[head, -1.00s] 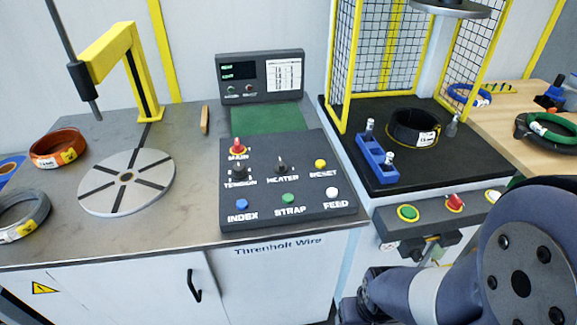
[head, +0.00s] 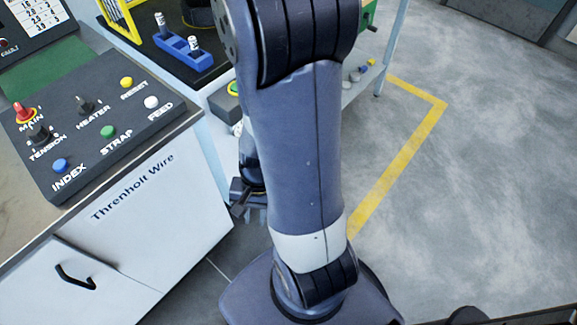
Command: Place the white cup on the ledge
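No white cup shows in the head view. No surface that I can clearly tell to be the ledge shows either. My gripper (head: 247,207) is partly visible beside the white cabinet, low and left of my arm. My arm covers much of it, and I cannot tell whether its fingers are open or shut or whether they hold anything.
A control panel (head: 92,128) with knobs and buttons sits on the workbench at left, above a white cabinet (head: 160,220). A blue holder (head: 183,51) stands on a black surface behind. Open grey floor (head: 480,200) with a yellow line (head: 400,160) lies to the right.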

